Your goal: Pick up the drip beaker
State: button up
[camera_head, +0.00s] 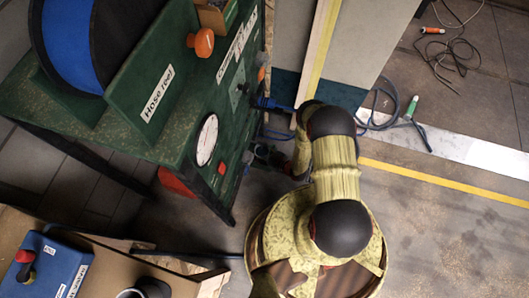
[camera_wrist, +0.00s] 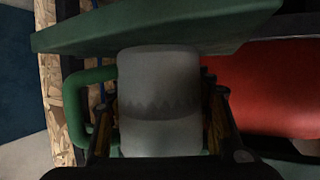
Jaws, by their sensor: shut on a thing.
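The drip beaker (camera_wrist: 158,85) fills the middle of the wrist view. It is pale and cloudy, with a grey jagged band across its side; a green handle-like loop (camera_wrist: 78,105) shows at its left. My gripper (camera_wrist: 162,110) has a finger on each side of the beaker and is shut on it. A green ledge (camera_wrist: 200,25) lies just beyond the beaker's upper end; I cannot tell whether they touch. In the head view my gripper (camera_head: 272,156) is low beside the green hose reel stand (camera_head: 190,125). The beaker cannot be made out clearly there.
A red rounded object (camera_wrist: 265,88) is close on the right in the wrist view. A cardboard box (camera_head: 120,270) and blue case (camera_head: 45,268) stand at lower left. Cables (camera_head: 385,115) lie on the floor. The floor at right is mostly open.

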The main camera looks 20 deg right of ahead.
jog(key=shift+c, duration=0.8)
jog(key=shift+r, duration=0.1)
